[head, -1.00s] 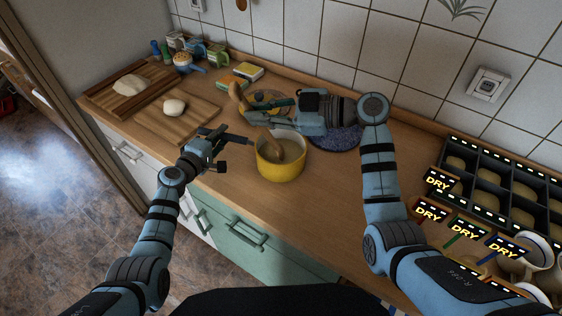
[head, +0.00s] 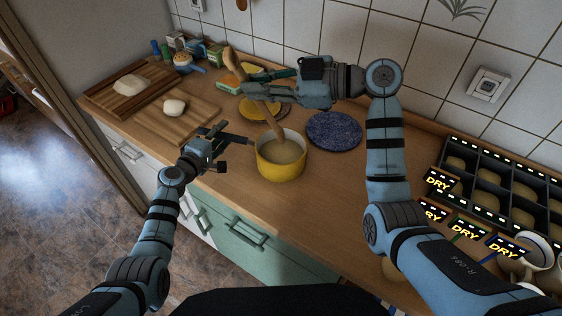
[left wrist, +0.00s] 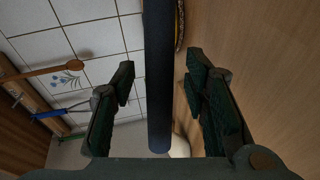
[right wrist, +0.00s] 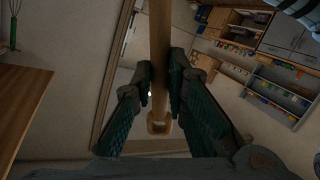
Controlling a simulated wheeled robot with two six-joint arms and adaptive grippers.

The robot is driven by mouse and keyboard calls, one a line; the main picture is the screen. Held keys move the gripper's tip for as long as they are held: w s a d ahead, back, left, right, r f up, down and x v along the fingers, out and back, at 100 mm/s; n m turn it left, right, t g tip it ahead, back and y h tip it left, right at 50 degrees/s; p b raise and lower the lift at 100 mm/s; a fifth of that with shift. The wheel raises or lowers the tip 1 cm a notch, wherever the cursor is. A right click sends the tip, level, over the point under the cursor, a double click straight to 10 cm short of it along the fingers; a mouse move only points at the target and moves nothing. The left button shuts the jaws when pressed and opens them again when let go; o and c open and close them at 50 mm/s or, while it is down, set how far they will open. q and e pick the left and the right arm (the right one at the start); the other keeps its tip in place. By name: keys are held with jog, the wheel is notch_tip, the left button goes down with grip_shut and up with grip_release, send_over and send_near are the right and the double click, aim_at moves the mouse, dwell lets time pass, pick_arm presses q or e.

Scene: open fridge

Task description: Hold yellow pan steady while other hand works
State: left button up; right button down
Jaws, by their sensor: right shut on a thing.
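The yellow pan (head: 281,172) stands on the wooden counter with pale contents in it. Its dark handle (head: 236,138) points left toward my left gripper (head: 222,142). In the left wrist view the handle (left wrist: 158,80) runs between the two fingers of my left gripper (left wrist: 160,85), with gaps on both sides, so the fingers are open around it. My right gripper (head: 262,88) is shut on a wooden spoon (head: 270,117) above the pan. The spoon leans, its lower end down in the pan. The spoon's shaft (right wrist: 160,45) also shows between the fingers in the right wrist view.
Two boards with dough, including the nearer one (head: 200,118), lie at left. A dark compartment tray (head: 490,207) fills the right. Counter front right of the pan is clear.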

pick_arm(q)
jog(key=v, duration=1.2)
